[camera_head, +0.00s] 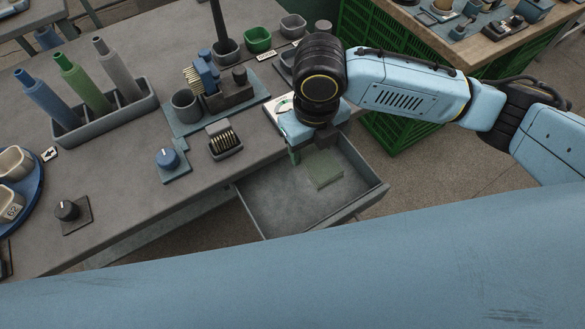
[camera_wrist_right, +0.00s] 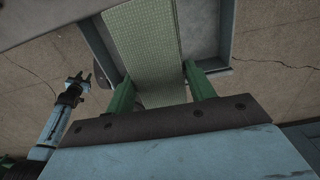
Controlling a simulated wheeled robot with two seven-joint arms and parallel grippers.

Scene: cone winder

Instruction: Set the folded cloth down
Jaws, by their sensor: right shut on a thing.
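The folded cloth (camera_head: 325,169) is a pale green, flat-woven piece. It shows over the open grey drawer (camera_head: 262,205) in the head view; I cannot tell whether it touches the drawer floor. My right gripper (camera_head: 303,155) is above the drawer. In the right wrist view its green fingers (camera_wrist_right: 161,90) stand on either side of the cloth (camera_wrist_right: 147,45) and are shut on it. The drawer wall (camera_wrist_right: 225,35) shows beyond it. My left gripper (camera_wrist_right: 80,78) is small at the left of the right wrist view, its dark fingers apart and empty.
Green crates (camera_head: 385,45) stand behind the drawer. My pale blue arm link covers the bottom of the head view.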

